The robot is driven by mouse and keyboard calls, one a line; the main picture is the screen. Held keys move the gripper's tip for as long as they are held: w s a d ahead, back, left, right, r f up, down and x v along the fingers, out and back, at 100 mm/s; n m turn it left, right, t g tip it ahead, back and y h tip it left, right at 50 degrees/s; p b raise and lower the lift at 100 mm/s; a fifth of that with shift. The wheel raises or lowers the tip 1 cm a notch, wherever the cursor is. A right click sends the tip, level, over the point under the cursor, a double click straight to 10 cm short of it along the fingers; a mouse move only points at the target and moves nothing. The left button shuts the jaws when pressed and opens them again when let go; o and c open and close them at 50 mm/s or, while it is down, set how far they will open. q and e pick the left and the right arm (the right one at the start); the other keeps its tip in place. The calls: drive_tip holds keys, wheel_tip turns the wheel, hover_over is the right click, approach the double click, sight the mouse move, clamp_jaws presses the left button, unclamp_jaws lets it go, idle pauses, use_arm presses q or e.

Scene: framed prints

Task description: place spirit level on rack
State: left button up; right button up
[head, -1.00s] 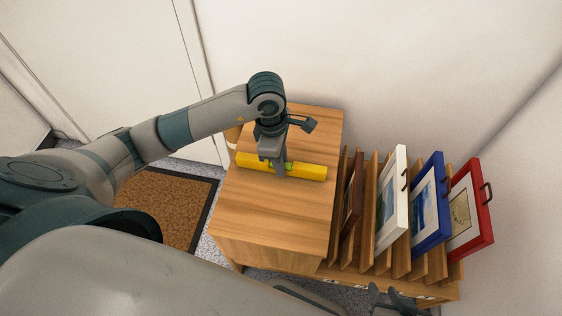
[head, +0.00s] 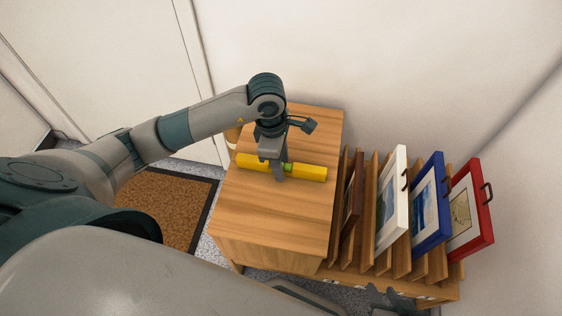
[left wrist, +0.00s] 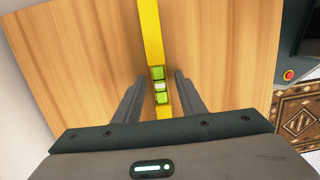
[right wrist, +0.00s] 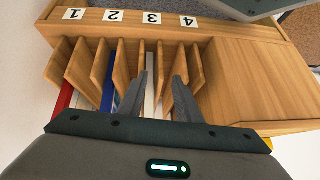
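The yellow spirit level (head: 312,173) with a green vial lies flat on the wooden cabinet top, and it also shows in the left wrist view (left wrist: 151,35). My left gripper (head: 281,176) is over its middle. In the left wrist view my left gripper (left wrist: 157,88) is open, one finger on each side of the level, with gaps visible. The wooden rack (head: 382,262) is right of the cabinet top, with upright dividers. In the right wrist view my right gripper (right wrist: 161,85) is open and empty in front of the rack (right wrist: 205,32).
The rack holds a brown frame (head: 354,190), a white frame (head: 391,205), a blue frame (head: 430,205) and a red frame (head: 470,210). Number labels (right wrist: 113,16) run along its edge. A brown mat (head: 165,205) lies on the floor. A wall stands behind.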

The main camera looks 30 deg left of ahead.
use_arm(q)
drive_tip(key=shift+r, duration=0.25)
wheel_tip(320, 180, up, 12)
drive_tip(key=a, duration=0.1)
drive_tip(key=shift+s+a+f+p, duration=0.15)
drive_tip(key=shift+a+f+p, duration=0.05)
drive_tip(key=shift+p, duration=0.25)
use_arm(e)
drive_tip(key=shift+s+d+f+g+h, duration=0.1)
drive_tip(key=shift+s+d+g+h, duration=0.05)
drive_tip(key=shift+d, duration=0.25)
drive_tip(key=shift+s+d+f+g+h, duration=0.1)
drive_tip(key=shift+d+g+h, duration=0.05)
drive_tip(key=shift+d, duration=0.2)
